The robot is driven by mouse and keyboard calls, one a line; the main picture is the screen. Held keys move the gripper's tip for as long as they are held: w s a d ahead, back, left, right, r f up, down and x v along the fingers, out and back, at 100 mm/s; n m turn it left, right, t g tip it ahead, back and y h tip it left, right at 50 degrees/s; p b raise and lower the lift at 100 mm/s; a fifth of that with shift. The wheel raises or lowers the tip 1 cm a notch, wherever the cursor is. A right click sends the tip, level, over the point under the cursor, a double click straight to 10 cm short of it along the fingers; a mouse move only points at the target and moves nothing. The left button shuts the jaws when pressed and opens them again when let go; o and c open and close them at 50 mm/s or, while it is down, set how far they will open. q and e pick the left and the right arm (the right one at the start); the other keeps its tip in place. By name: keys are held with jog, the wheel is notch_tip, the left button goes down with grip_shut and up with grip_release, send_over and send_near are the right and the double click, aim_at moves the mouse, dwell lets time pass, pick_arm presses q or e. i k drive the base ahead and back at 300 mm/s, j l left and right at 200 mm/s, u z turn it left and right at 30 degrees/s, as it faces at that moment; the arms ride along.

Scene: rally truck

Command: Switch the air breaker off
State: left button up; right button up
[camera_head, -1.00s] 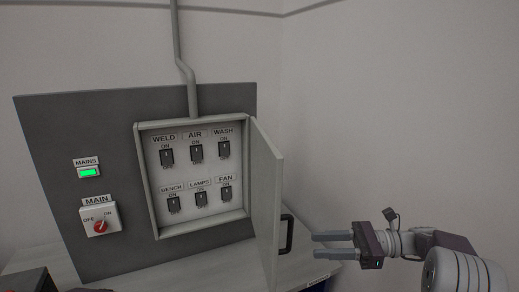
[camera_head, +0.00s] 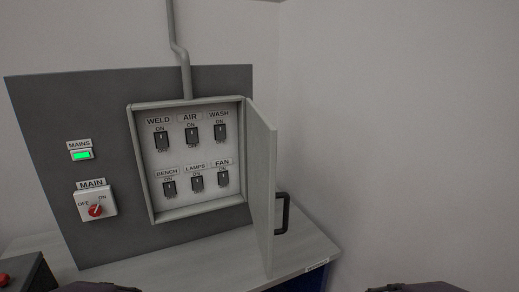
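The air breaker (camera_head: 192,136) is a small dark switch in the middle of the top row, under the AIR label (camera_head: 190,118). ON is printed above it and OFF below it; its lever looks up, toward ON. It sits in an open grey breaker box (camera_head: 151,214) on a dark panel. The weld breaker (camera_head: 162,140) is to its left and the wash breaker (camera_head: 220,134) to its right. No gripper fingers show. Only dark parts of my own arms show at the bottom edge, left and right.
The box door (camera_head: 261,190) stands open on the right, with a black handle (camera_head: 283,213). The bench, fan and lamps breakers fill the lower row. The main switch (camera_head: 96,209) and a lit green mains lamp (camera_head: 82,155) are left. A light-coloured bench top (camera_head: 190,264) is below.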

aim_at(191, 134)
jog(key=i+l+u, duration=0.15)
jog(key=l+u, duration=0.15)
jog(key=l, duration=0.15)
jog(key=i+l+u, duration=0.1)
jog(key=l+u, duration=0.15)
jog(key=l, duration=0.25)
jog(key=i+l+u, duration=0.1)
jog(key=l+u, duration=0.2)
jog(key=l, duration=0.2)
